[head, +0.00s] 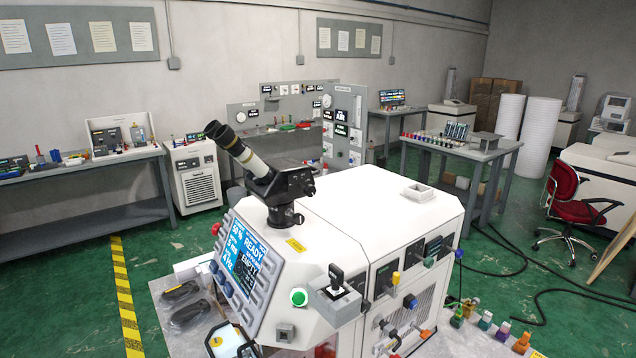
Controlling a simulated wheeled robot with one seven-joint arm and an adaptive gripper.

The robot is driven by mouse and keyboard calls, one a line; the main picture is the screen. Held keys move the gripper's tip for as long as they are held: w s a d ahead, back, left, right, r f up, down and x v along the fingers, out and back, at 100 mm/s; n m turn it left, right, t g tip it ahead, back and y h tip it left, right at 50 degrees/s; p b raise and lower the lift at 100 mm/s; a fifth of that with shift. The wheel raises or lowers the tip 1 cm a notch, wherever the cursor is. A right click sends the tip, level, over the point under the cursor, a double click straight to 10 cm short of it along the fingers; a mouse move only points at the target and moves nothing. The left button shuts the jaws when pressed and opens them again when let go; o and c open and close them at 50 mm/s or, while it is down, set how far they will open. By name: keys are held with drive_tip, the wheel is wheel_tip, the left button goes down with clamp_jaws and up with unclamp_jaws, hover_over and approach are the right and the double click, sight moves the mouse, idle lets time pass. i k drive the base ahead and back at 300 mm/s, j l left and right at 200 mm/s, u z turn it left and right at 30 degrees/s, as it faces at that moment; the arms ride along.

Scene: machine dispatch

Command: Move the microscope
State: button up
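The microscope (262,172) appears to be the dark unit with a pair of pale eyepiece tubes with black ends. It stands upright on a round black foot on top of the white machine (385,208), near the edge above the control panel. Its eyepieces tilt up and to the left. Nothing is seen touching it from above. My gripper is not in view in the head view.
The machine's front has a blue lit screen panel (246,255), a green button (299,297) and a small joystick box (335,295). A small square tray (418,192) sits on its top, otherwise mostly bare. Benches, a red chair (578,208) and floor cables surround it.

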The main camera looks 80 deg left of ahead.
sight(284, 189)
drive_tip(key=i+u, duration=0.25)
drive_tip(key=u, duration=0.15)
drive_tip(key=i+u, duration=0.35)
drive_tip(key=i+l+u, duration=0.1)
drive_tip(key=u, duration=0.3)
drive_tip(key=i+l+u, duration=0.35)
drive_tip(key=j, duration=0.1)
